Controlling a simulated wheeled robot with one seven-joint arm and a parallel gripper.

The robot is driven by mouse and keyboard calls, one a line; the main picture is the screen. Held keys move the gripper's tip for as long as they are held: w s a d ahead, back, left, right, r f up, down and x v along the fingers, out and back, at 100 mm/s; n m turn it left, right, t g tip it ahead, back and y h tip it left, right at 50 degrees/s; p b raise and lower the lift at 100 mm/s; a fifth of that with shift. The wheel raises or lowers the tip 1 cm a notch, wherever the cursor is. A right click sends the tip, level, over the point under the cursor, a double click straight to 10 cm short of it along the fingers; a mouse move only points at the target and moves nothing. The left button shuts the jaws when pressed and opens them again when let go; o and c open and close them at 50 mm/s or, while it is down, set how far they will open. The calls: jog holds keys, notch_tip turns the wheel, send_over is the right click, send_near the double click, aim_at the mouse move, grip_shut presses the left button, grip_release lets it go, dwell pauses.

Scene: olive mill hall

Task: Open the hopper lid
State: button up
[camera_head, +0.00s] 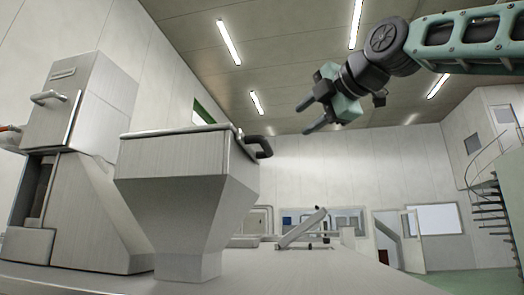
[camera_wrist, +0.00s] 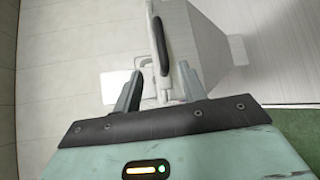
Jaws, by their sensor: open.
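The hopper (camera_head: 180,195) is a pale metal bin with a tapering lower part, standing on the flat surface at centre left in the head view. Its lid (camera_head: 175,132) lies flat across the top and looks closed. A dark handle (camera_head: 261,146) juts from the lid's right edge. My gripper (camera_head: 312,116) is up and to the right of the handle, apart from it, and is open and empty. In the wrist view the handle (camera_wrist: 161,45) shows beyond and between the two fingers of my gripper (camera_wrist: 160,88), with the hopper (camera_wrist: 195,50) behind it.
A tall metal machine (camera_head: 80,170) with a bar handle stands left of the hopper. A spiral stair (camera_head: 492,215) and an open door (camera_head: 411,240) are far off at the right.

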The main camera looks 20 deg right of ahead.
aim_at(267, 147)
jog(key=p+x, duration=0.4)
jog(key=x, duration=1.2)
jog(key=shift+w+a+f, duration=0.1)
jog(key=shift+w+a, duration=0.05)
grip_shut()
